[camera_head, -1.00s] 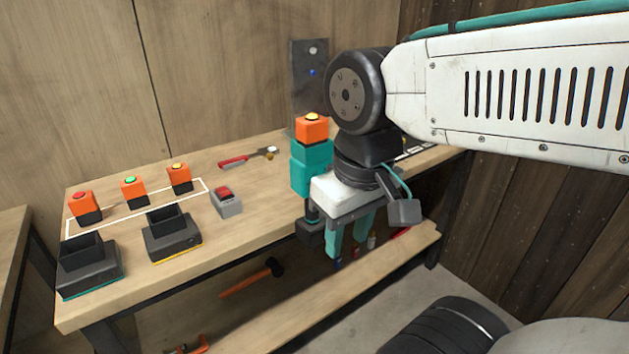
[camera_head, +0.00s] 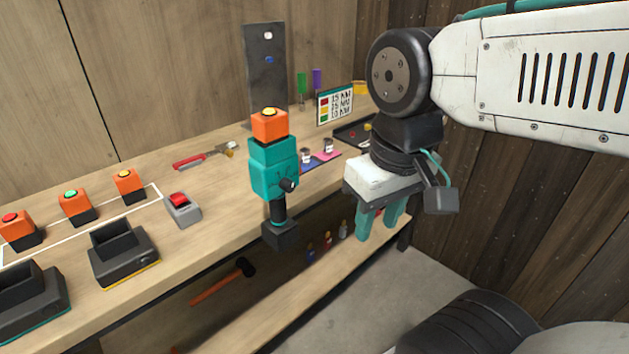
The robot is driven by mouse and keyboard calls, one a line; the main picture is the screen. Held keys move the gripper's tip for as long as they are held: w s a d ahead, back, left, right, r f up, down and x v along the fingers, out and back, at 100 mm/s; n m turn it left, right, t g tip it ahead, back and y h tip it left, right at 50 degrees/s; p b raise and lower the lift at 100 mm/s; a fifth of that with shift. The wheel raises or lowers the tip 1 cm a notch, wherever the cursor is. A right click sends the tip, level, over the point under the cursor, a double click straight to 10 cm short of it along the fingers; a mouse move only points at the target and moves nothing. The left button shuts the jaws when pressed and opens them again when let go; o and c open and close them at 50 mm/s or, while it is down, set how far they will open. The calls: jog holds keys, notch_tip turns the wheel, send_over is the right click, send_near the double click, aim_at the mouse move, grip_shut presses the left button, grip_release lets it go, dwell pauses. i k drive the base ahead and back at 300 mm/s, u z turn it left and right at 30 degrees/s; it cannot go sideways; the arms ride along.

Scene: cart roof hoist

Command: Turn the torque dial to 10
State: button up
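A teal power tool (camera_head: 274,172) with an orange block (camera_head: 269,125) and yellow button on top stands at the bench's front edge, its black lower end (camera_head: 281,235) at the bottom. A dark round knob (camera_head: 288,184) sticks out of its right side; I cannot tell whether this is the torque dial, and no number on it is readable. My gripper (camera_head: 377,229) hangs to the right of the tool, apart from it. Its two teal fingers point down with a gap between them and nothing visible in it.
A sign (camera_head: 336,105) at the back lists 15, 25 and 10 NM beside coloured squares. Black docks (camera_head: 123,254), orange blocks (camera_head: 76,206) and a grey box with a red switch (camera_head: 182,208) stand left. A hammer (camera_head: 222,283) and small bottles (camera_head: 327,242) are below.

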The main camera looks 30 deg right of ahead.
aim_at(286, 183)
jog(key=u, duration=2.3)
jog(key=k, duration=0.6)
jog(key=z, duration=2.4)
